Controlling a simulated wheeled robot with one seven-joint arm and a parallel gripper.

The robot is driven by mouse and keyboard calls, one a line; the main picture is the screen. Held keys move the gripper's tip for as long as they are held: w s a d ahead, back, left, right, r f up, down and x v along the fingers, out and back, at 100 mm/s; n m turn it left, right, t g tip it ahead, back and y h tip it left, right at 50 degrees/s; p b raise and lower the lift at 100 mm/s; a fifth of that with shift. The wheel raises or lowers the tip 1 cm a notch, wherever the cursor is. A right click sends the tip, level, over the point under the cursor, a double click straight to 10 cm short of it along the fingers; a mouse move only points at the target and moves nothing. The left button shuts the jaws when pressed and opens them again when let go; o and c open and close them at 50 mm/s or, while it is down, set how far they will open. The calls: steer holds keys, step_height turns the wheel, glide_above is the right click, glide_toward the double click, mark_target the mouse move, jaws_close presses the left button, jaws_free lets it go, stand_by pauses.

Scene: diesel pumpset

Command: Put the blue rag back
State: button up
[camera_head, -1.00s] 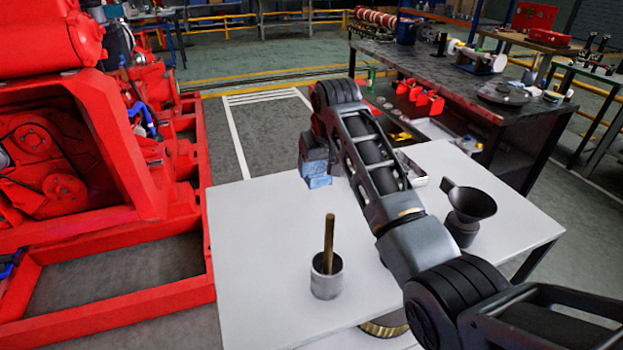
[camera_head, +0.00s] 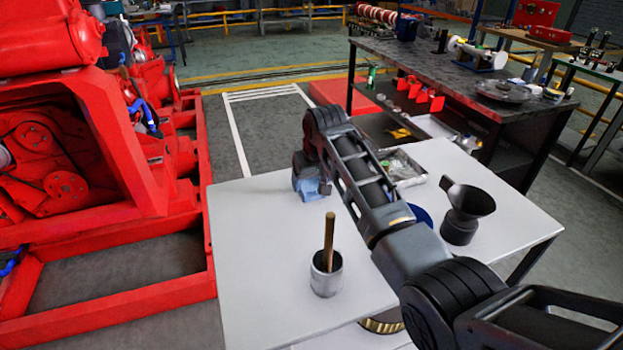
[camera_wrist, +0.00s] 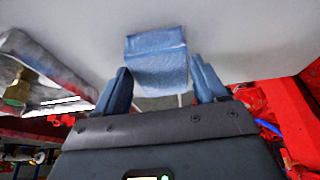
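The blue rag (camera_wrist: 157,60) lies on the white table, just beyond and between the fingertips of my gripper (camera_wrist: 160,72) in the wrist view. The two bluish fingers stand apart, one on each side of the rag, with narrow gaps showing; I see no clear grip on it. In the head view my gripper (camera_head: 307,186) is low over the far left part of the white table (camera_head: 262,235). Blue shows there at the fingers, but rag and fingers are hard to tell apart, and my arm hides part of the area.
A grey cup (camera_head: 326,275) with a brown handle in it stands nearer on the table. A dark funnel-like vessel (camera_head: 464,212) stands at right, a metal tray (camera_head: 404,168) behind my arm. The red pumpset frame (camera_head: 120,310) borders the left side. Table between cup and gripper is clear.

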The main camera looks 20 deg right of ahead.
steer(key=o, duration=0.4)
steer(key=v, duration=1.2)
steer(key=shift+r, duration=0.25)
